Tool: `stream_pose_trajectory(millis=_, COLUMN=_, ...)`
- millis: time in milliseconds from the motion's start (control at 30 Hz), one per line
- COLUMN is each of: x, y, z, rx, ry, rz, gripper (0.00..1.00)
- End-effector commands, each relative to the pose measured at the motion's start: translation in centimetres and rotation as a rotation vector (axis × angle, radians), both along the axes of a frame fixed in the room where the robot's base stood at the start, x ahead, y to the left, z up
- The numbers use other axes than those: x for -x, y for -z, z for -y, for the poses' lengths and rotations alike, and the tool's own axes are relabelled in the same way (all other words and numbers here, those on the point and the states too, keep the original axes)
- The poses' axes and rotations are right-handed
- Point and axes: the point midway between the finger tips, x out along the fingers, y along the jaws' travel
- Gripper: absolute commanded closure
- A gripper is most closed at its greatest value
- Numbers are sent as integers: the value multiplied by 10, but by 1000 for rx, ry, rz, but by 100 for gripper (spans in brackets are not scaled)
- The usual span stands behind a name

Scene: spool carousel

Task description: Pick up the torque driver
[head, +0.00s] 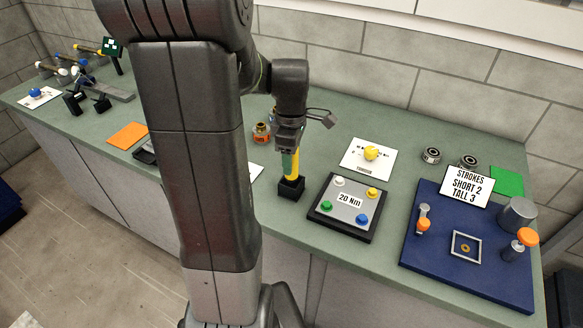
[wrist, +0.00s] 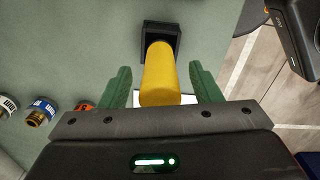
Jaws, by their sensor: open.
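The torque driver (wrist: 160,78) shows as a thick yellow handle standing upright in a small black square holder (wrist: 162,35). In the head view the yellow driver (head: 294,165) stands in its black holder (head: 290,187) on the green counter. My gripper (wrist: 160,82) is open, with its green fingers on either side of the yellow handle. A gap shows between the handle and each finger in the wrist view. In the head view my gripper (head: 289,150) is directly above the holder, around the handle's upper part. The driver's lower end is hidden in the holder.
A 20 Nm button panel (head: 347,207) is just right of the holder. A blue board (head: 470,245) with orange-topped handles lies farther right. Behind are a white card with a yellow knob (head: 370,153) and an orange-banded piece (head: 262,132). My arm hides part of the counter.

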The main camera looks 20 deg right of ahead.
Motion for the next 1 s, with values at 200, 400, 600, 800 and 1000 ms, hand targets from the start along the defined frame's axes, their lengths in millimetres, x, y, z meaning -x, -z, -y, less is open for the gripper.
stream_pose_trajectory(millis=200, x=0, y=0, z=0, rx=0, ry=0, rz=0, gripper=48)
stream_pose_trajectory(millis=400, x=0, y=0, z=0, rx=1, ry=0, rz=1, gripper=88)
stream_pose_trajectory(millis=600, x=0, y=-1, z=0, rx=1, ry=0, rz=2, gripper=90)
stream_pose_trajectory(millis=800, x=-1, y=-13, z=1, rx=3, ry=0, rz=5, gripper=90)
stream_pose_trajectory(millis=1000, x=-1, y=-51, z=1, rx=5, ry=0, rz=8, gripper=90)
